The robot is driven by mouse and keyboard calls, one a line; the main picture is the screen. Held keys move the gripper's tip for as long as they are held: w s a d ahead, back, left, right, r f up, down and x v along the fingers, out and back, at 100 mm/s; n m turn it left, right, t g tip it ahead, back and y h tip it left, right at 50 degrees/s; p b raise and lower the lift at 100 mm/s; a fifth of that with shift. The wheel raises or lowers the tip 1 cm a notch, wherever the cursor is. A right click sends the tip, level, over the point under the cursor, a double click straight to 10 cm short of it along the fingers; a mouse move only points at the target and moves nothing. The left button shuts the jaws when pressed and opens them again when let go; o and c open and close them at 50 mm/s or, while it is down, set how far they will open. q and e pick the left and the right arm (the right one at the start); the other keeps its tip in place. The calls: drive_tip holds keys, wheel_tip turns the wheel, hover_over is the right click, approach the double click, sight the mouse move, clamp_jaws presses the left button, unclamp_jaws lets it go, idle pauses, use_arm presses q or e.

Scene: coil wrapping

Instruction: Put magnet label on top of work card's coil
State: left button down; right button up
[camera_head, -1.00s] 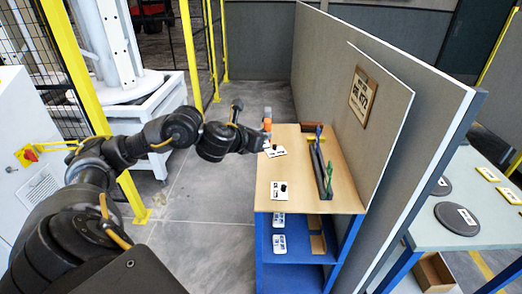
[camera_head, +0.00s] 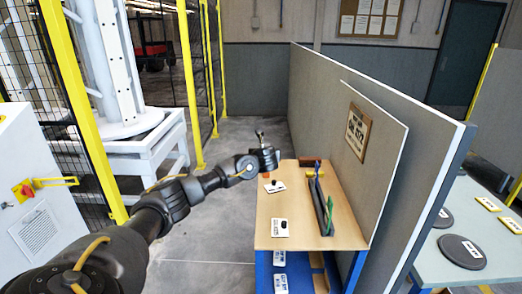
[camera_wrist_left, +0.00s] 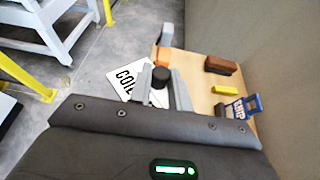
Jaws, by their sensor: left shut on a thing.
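My left gripper (camera_wrist_left: 162,88) is shut on the black knob (camera_wrist_left: 160,77) of a white magnet label (camera_wrist_left: 125,78) that reads COIL. In the head view my left gripper (camera_head: 270,163) is over the far left end of the wooden shelf top. A white label with a black knob (camera_head: 275,187) shows just below it; I cannot tell if it is the held one. Another label (camera_head: 280,229) lies nearer. The work card (camera_head: 357,131) appears to be the sheet on the grey panel; its text is too small to read. Dark round coils (camera_head: 461,252) lie on the right table. My right gripper is not in view.
The wooden shelf top (camera_head: 298,239) carries a dark tray (camera_head: 322,206), a yellow block (camera_wrist_left: 227,90), a brown block (camera_wrist_left: 221,65) and a blue clip (camera_wrist_left: 243,107). A tall grey partition (camera_head: 410,170) separates it from the right table (camera_head: 427,265). Floor is open left of the shelf.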

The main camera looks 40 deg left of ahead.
use_arm(q)
drive_tip(key=s+f, duration=0.4)
drive_tip(key=f, duration=0.3)
drive_tip(key=s+d+r+m+t+h, duration=0.1)
drive_tip(key=s+d+r+m+h, duration=0.15)
drive_tip(key=d, duration=0.65)
drive_tip(key=s+d+r+m+t+h+b, duration=0.15)
drive_tip(key=s+d, duration=0.25)
drive_tip(key=d, duration=0.6)
drive_tip(key=s+d+r+m+t+h, duration=0.1)
drive_tip(key=s+d+r+m+h, duration=0.15)
drive_tip(key=d, duration=0.65)
drive_tip(key=s+d+f+m+h+b, duration=0.1)
drive_tip(key=s+d+f+h+b, duration=0.1)
drive_tip(key=s+d+f+b, duration=0.2)
drive_tip(key=s+f+b, duration=0.2)
drive_tip(key=s+b, duration=0.1)
drive_tip(key=b, duration=0.1)
drive_tip(key=shift+s+d+f, duration=0.15)
drive_tip(key=shift+s+f, duration=0.2)
drive_tip(key=shift+s, duration=0.05)
